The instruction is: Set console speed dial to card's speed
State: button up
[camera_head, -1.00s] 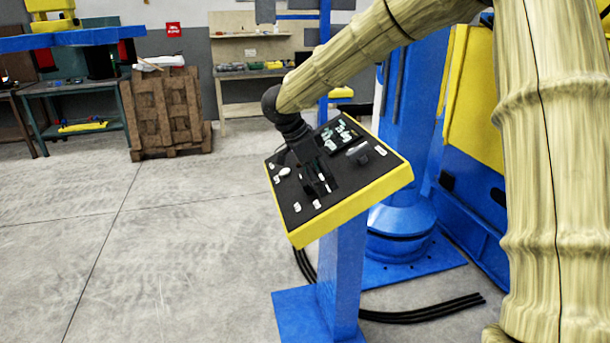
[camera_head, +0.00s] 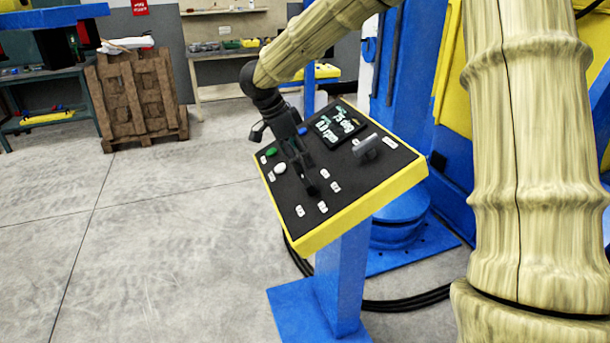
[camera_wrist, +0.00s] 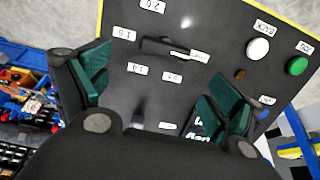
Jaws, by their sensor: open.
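The console (camera_head: 335,215) is a tilted black panel with a yellow rim on a blue post. Its speed dial (camera_wrist: 165,46) is a dark elongated knob with a white pointer mark, ringed by small white number labels; 2.0 (camera_wrist: 152,5), 1.5 (camera_wrist: 125,33) and 1.0 (camera_wrist: 138,69) look readable. My gripper (camera_head: 311,182) is over the panel, and it hides much of the dial in the head view. In the wrist view my gripper (camera_wrist: 158,78) is open, its teal-padded fingers apart, with the dial in the gap ahead of them, not gripped. I cannot make out a card.
A green button (camera_wrist: 296,66) and a white button (camera_wrist: 257,49) sit near the dial. A display (camera_head: 338,124) with white text and a grey switch (camera_head: 366,147) are on the panel's far side. A blue column (camera_head: 405,130) stands behind; open floor lies left.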

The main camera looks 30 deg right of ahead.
aim_at(307, 178)
jog(key=x, duration=0.4)
jog(key=p+x, duration=0.1)
jog(key=x, duration=0.2)
jog(key=shift+w, duration=0.3)
jog(key=shift+s+d+f, duration=0.15)
jog(key=shift+f, duration=0.15)
jog(key=shift+d+f, duration=0.1)
jog(key=shift+f, duration=0.4)
jog(key=shift+r, duration=0.1)
jog(key=c, duration=1)
